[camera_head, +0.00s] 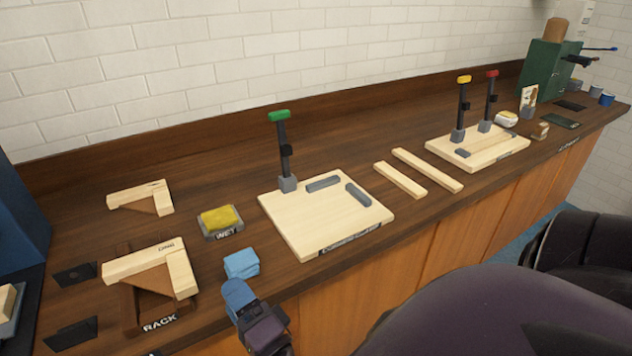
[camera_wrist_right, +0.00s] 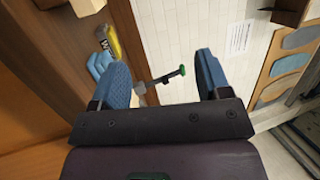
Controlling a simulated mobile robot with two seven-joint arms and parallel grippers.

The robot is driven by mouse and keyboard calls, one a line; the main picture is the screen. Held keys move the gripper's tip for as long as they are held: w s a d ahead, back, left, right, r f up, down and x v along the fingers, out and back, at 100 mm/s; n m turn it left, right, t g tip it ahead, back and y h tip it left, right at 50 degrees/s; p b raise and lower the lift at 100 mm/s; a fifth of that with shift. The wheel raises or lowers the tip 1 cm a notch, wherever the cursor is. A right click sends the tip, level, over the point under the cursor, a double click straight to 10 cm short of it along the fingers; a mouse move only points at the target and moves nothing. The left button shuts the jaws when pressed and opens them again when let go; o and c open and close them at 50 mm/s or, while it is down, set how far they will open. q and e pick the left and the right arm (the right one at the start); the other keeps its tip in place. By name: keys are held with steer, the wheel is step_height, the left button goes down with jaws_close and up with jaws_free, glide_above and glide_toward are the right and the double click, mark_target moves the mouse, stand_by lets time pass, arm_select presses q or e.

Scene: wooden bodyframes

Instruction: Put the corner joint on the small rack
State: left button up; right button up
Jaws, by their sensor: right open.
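A pale wooden L-shaped corner joint (camera_head: 183,272) with a brown triangular piece in its inner angle lies on the small brown rack (camera_head: 130,312), whose front is labelled RACK. A second, similar L-shaped joint (camera_head: 128,196) lies on the bench behind it, also with a brown triangle. My right gripper (camera_head: 238,298) is right of the rack, in front of a blue folded cloth (camera_head: 242,263). In the right wrist view its two blue fingers (camera_wrist_right: 161,82) stand wide apart with nothing held between them. My left gripper is not in view.
A yellow sponge (camera_head: 219,217) sits in a tray labelled WET. A pale board (camera_head: 300,235) bears a green-topped clamp (camera_head: 284,150); two loose wood strips (camera_head: 427,170) and another clamp board (camera_head: 480,162) lie further right. Dark flat plates (camera_head: 75,274) lie left of the rack.

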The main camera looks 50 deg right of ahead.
steer(key=s+d+f+n+g, duration=0.3)
steer(key=f+n, duration=0.3)
steer(key=f, duration=0.1)
steer(key=s+d+f+n+g, duration=0.3)
steer(key=f+n, duration=0.4)
steer(key=s+d+f+n+g+y, duration=0.1)
steer(key=s+d+f+n+g, duration=0.2)
steer(key=f+n, duration=0.3)
steer(key=shift+d+f+g, duration=0.2)
steer(key=shift+f+g, duration=0.2)
steer(key=shift+f, duration=0.25)
